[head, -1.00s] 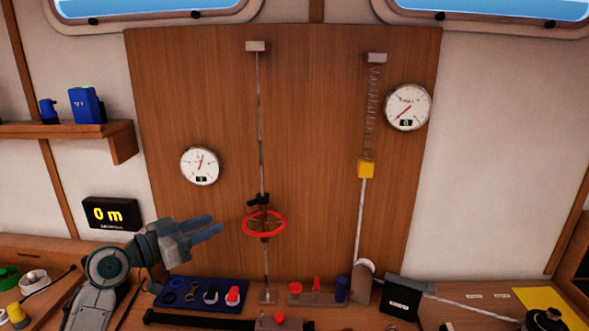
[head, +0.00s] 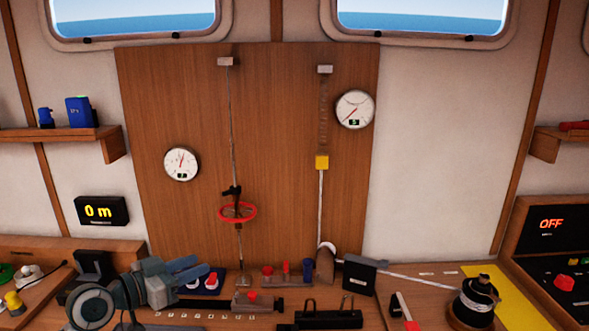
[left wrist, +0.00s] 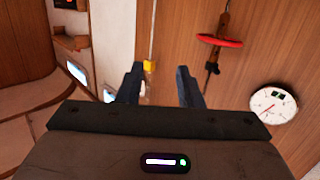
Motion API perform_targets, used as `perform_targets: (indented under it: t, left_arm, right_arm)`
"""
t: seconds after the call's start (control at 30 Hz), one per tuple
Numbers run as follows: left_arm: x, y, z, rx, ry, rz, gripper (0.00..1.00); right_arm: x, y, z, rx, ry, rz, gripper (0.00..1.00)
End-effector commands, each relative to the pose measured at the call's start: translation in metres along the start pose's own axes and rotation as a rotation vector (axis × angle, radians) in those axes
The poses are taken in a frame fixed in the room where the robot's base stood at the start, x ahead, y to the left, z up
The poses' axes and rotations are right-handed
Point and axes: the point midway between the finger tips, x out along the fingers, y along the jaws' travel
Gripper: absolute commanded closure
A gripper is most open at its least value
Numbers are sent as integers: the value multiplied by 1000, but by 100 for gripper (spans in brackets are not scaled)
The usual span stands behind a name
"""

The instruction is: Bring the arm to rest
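My left gripper (head: 190,270) is low at the left of the head view, in front of the wooden board and over the blue tray (head: 212,284). In the left wrist view its two fingers (left wrist: 160,88) stand apart with nothing held between them. Behind them show the board, the red ring wheel (left wrist: 220,41) and a white dial gauge (left wrist: 273,104). The red ring wheel also shows in the head view (head: 237,213), on the left vertical line, apart from the gripper. My right gripper is not in any view.
The wooden board (head: 290,190) carries two dials and a yellow block (head: 322,162) under a spring. On the bench are a black spool (head: 476,300) with a line, a black box (head: 347,276) and a black rack (head: 328,318). A shelf (head: 60,133) juts out at left.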

Motion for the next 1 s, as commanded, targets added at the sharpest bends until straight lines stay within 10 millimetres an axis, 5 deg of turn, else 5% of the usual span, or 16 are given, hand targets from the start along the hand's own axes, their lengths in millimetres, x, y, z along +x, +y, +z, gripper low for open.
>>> perform_targets:
  t: [0.37,0.6,0.7,1.0]
  left_arm:
    - [-24,47,122,-71,-285,-86,67]
    - [-94,106,237,-179,-624,-246,67]
    - [-129,127,268,-220,-747,-325,67]
    - [-207,168,311,-305,-977,-502,67]
  right_arm:
    - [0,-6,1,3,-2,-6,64]
    - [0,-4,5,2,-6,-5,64]
    - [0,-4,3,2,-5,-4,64]
    - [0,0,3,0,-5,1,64]
